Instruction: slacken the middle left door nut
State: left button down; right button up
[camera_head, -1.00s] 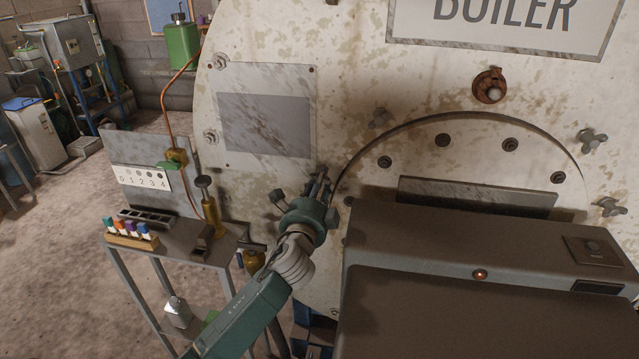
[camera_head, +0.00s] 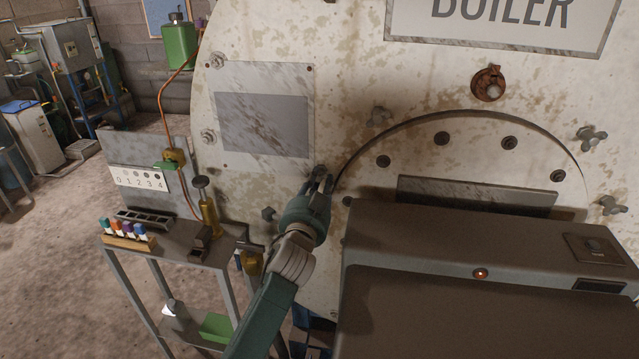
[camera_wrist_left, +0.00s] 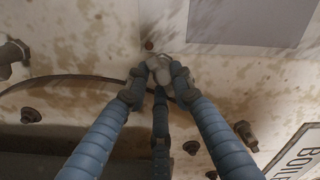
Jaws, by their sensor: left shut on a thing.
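The middle left door nut (camera_wrist_left: 164,72) is a grey metal wing nut on the boiler front, by the left edge of the round door. In the wrist view it sits between the fingertips of my left gripper (camera_wrist_left: 161,80), which is shut on it with its blue ribbed fingers. In the head view my left gripper (camera_head: 321,181) reaches up to the boiler face, and its fingers mostly hide the nut. The round boiler door (camera_head: 470,150) is against the boiler front. My right gripper is not in view.
Other wing nuts show at the door's upper left (camera_head: 379,117), upper right (camera_head: 591,138) and right (camera_head: 612,206). A grey box (camera_head: 450,245) stands before the door, right of my arm. A cart (camera_head: 180,243) with several small items stands left.

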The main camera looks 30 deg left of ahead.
pick_arm(q)
jog(key=n+p, duration=0.1)
jog(key=n, duration=0.7)
jog(key=shift+f, duration=0.15)
jog(key=c, duration=2.5)
grip_release()
jog(key=shift+n+p, duration=0.3)
jog(key=shift+n, duration=0.5)
jog(key=shift+r, duration=0.3)
jog(key=o, duration=1)
jog(key=shift+o, duration=0.2)
jog(key=shift+a, duration=0.1)
jog(key=shift+s, duration=0.1)
